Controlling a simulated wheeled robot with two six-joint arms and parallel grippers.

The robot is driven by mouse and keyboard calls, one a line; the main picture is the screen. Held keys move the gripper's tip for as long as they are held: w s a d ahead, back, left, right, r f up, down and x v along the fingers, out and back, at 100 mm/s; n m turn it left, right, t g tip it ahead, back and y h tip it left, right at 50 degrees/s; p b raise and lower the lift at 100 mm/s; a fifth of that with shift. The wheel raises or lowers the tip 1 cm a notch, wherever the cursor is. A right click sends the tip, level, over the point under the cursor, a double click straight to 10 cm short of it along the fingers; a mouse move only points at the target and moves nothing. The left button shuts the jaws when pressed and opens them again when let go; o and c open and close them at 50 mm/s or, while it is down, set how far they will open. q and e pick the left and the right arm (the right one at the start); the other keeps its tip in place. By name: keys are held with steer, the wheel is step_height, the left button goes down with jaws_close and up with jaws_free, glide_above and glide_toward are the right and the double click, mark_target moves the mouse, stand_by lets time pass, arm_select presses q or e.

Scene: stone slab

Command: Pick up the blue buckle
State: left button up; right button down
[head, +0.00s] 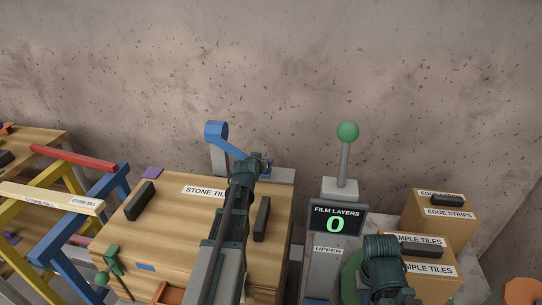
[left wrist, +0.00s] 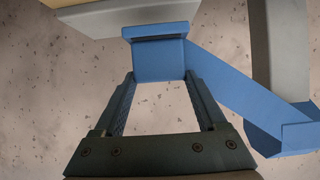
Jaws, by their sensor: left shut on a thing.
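The blue buckle (head: 216,131) shows in the head view as a blue bent piece by the wall, above the far side of the stone tile box. In the left wrist view its blue end plate (left wrist: 159,60) sits at the fingertips, and a blue bar runs from it to the lower right. My left gripper (head: 262,162) is shut on that end of the buckle; its two fingers also show in the left wrist view (left wrist: 160,78). My right wrist (head: 384,250) is low at the right in the head view; its fingertips are hidden.
The wooden stone tile box (head: 180,215) with dark handles lies under my left arm. A film layers display (head: 335,218) and a green-knobbed lever (head: 347,132) stand to the right. Sample tile and edge strip boxes (head: 445,225) are farther right. Coloured frames (head: 85,215) fill the left.

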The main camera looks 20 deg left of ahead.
arm_select(q)
steer(key=s+a+r, duration=0.1)
steer(key=s+a, duration=0.2)
steer(key=s, duration=0.6)
steer(key=shift+s+p, duration=0.3)
steer(key=shift+p, duration=0.05)
